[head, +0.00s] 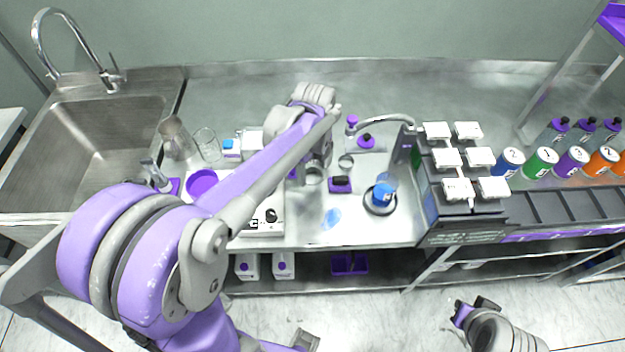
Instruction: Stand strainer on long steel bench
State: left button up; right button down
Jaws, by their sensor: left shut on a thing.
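My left gripper (311,166) is over the middle of the long steel bench (270,85), largely hidden by its own arm. It is shut on a small grey metal thing (314,179), which appears to be the strainer; the arm hides most of it. I cannot tell whether this thing touches the bench. My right gripper (475,306) is low at the right, over the floor in front of the bench and away from the objects; its jaw gap is not clear.
A sink (95,140) is at the left. Steel and glass beakers (207,145) and a purple bowl (202,183) stand near it. A small glass (345,162), a purple-and-black block (340,185) and a blue-filled beaker (384,192) are to the gripper's right. The bench's back strip is clear.

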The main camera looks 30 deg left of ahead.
aim_at(313, 174)
pick_arm(q)
jog(key=shift+f, duration=2.6)
jog(key=shift+f, duration=0.1)
jog(key=o, duration=1.1)
jog(key=shift+w, duration=0.1)
